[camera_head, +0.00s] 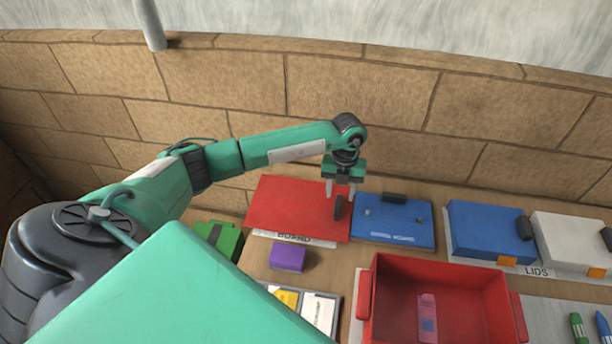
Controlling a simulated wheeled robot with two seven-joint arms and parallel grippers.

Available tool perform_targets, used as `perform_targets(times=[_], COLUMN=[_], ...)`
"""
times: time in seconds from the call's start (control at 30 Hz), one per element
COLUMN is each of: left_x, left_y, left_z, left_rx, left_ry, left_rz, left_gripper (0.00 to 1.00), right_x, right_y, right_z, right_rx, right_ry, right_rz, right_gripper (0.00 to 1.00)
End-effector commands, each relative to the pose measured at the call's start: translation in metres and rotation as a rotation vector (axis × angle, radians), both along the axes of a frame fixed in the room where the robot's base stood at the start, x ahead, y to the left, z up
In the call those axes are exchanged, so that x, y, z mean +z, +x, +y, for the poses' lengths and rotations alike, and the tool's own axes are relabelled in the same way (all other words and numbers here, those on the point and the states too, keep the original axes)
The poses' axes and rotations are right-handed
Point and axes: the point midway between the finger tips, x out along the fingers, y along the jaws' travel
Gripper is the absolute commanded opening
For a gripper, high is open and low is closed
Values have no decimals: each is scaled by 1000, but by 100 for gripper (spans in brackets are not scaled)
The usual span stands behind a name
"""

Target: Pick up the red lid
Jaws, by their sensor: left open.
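The fingertips appear just above or behind the handle; I cannot tell the exact gap. My right gripper is not in view.
A blue panel (393,222) with a dark handle lies right of the red lid. A red open bin (388,304) holds a pink item. Blue (490,232) and white lids (570,243) stand at right. A purple block (287,257) and green block (228,239) lie in front.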

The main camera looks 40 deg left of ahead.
Motion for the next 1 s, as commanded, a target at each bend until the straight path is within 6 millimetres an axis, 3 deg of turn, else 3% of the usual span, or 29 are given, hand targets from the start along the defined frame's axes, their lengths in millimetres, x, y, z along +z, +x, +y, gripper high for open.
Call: perform_targets(times=[0.1, 0.2, 0.43, 0.73, 0.97, 1.0], left_x=[-6, -15, -49, -56, -56, -56], left_y=[0, -1, -2, -3, -2, -2], left_z=[0, 0, -2, -1, -1, -1], left_rx=[1, 0, 0, 0, 0, 0], left_ry=[-1, 0, -2, 0, -1, -1], left_rz=[1, 3, 1, 0, 0, 0], left_gripper=[46, 46, 46, 46, 2, 0], right_x=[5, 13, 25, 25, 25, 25], right_y=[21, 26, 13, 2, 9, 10], right_z=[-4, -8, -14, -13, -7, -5], right_rx=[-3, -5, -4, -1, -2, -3], right_ry=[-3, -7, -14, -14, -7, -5], right_rz=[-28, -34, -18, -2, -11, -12], right_gripper=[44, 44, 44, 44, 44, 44])
